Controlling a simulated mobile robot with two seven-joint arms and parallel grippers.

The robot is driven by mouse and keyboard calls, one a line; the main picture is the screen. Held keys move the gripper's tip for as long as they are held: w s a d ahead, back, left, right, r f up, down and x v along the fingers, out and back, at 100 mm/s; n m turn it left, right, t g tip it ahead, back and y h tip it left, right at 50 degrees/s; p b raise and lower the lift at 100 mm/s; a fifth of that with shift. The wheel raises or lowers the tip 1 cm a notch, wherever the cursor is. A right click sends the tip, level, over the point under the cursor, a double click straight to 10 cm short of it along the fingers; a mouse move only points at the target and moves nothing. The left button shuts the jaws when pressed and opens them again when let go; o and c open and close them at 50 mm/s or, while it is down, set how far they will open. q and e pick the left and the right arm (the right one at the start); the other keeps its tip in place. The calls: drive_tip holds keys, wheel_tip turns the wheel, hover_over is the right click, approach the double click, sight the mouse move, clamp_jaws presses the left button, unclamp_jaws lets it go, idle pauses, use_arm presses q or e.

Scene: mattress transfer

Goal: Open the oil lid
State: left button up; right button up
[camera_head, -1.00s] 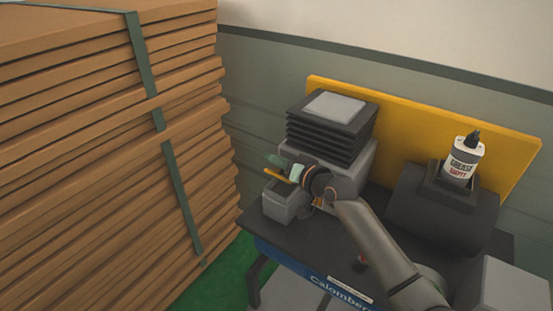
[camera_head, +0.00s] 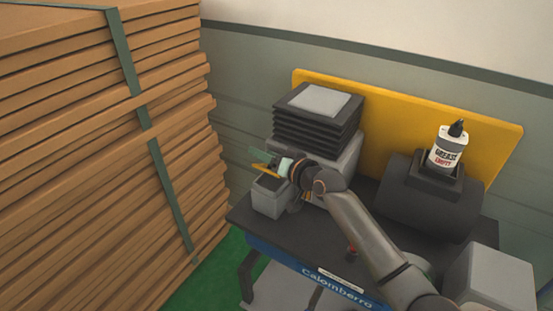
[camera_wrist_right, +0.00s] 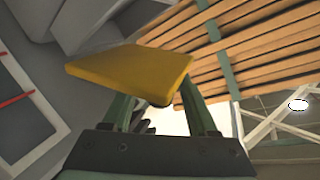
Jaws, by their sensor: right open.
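A small grey box (camera_head: 268,198) with a dark top stands at the front left corner of the dark machine bench. A flat yellow piece (camera_head: 264,170), perhaps the oil lid, shows just above it. In the right wrist view the yellow piece (camera_wrist_right: 135,72) is large and lies across the front of the fingers. My right gripper (camera_head: 268,160) is above the box, beside the yellow piece. Its green fingers (camera_wrist_right: 160,110) stand apart, one on each side. I cannot tell whether they touch the yellow piece. My left gripper is not in view.
A black bellows stack (camera_head: 318,122) stands behind the gripper. A grease bottle (camera_head: 449,150) sits upright on a dark cylinder (camera_head: 425,205) to the right. A tall stack of boards (camera_head: 90,170) fills the left. A yellow panel (camera_head: 395,122) rises behind.

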drive_tip(key=v, duration=1.2)
drive_tip(key=shift+d, duration=0.15)
drive_tip(key=shift+s, duration=0.1)
drive_tip(key=shift+c, duration=0.2)
